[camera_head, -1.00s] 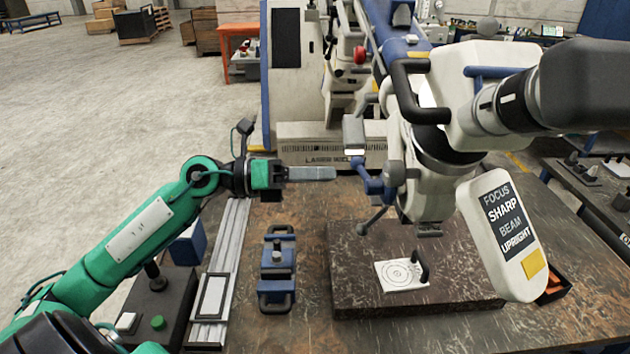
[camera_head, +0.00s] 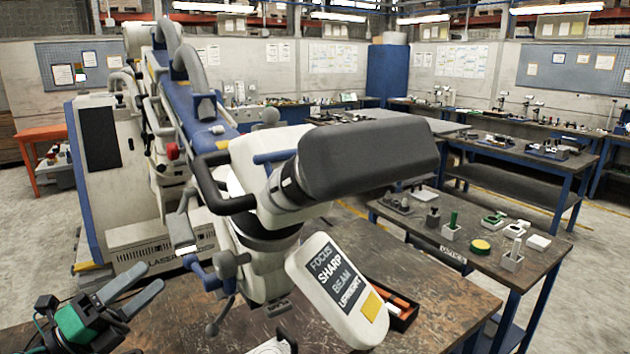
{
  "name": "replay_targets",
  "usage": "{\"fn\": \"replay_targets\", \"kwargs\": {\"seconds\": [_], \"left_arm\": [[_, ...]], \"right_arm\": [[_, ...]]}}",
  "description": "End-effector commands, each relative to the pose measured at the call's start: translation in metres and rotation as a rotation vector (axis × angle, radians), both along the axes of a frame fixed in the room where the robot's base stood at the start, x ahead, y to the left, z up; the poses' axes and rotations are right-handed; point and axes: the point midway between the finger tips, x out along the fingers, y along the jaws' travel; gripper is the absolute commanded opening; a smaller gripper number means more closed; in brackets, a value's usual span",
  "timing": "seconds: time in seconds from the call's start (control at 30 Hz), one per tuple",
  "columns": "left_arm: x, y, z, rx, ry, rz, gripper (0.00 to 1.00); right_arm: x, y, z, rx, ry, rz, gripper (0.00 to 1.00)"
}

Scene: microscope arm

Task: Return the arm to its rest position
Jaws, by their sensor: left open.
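The microscope head (camera_head: 265,215), white with a large dark eyepiece (camera_head: 370,155), hangs over the brown workbench. Its blue and white arm (camera_head: 200,105) runs back to the white and blue laser welder cabinet (camera_head: 110,170). A tilted panel (camera_head: 340,285) on the head reads FOCUS SHARP, BEAM UPRIGHT. A blue and grey knobbed fitting (camera_head: 210,272) sticks out at the head's left. My left gripper (camera_head: 158,273) is open and empty at the lower left, its fingers pointing toward this fitting with a small gap in the picture. My right gripper is out of view.
The workbench (camera_head: 440,315) has a bare right part. A dark box with orange items (camera_head: 398,305) sits behind the panel. A side bench (camera_head: 475,235) with small parts stands to the right. An orange table (camera_head: 40,135) is at the far left.

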Motion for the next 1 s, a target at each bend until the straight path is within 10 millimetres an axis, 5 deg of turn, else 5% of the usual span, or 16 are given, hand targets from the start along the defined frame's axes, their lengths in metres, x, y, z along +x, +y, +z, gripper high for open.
{"fn": "replay_targets", "kwargs": {"seconds": [0.27,0.47,0.63,0.8,1.0], "left_arm": [[0.007,0.042,-0.061,-0.623,0.293,0.271,0.65],[-0.008,0.063,-0.151,-0.991,0.602,0.523,0.65],[-0.048,0.055,-0.241,-1.230,0.925,0.756,0.65],[-0.107,0.025,-0.315,-1.376,1.261,0.970,0.65],[-0.169,-0.015,-0.359,-1.432,1.571,1.139,0.65]], "right_arm": [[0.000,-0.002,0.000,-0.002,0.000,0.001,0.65],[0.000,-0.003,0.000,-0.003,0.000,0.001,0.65],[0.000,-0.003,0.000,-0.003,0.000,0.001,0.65],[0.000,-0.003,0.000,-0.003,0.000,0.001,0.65],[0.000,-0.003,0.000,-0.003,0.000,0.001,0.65]]}}
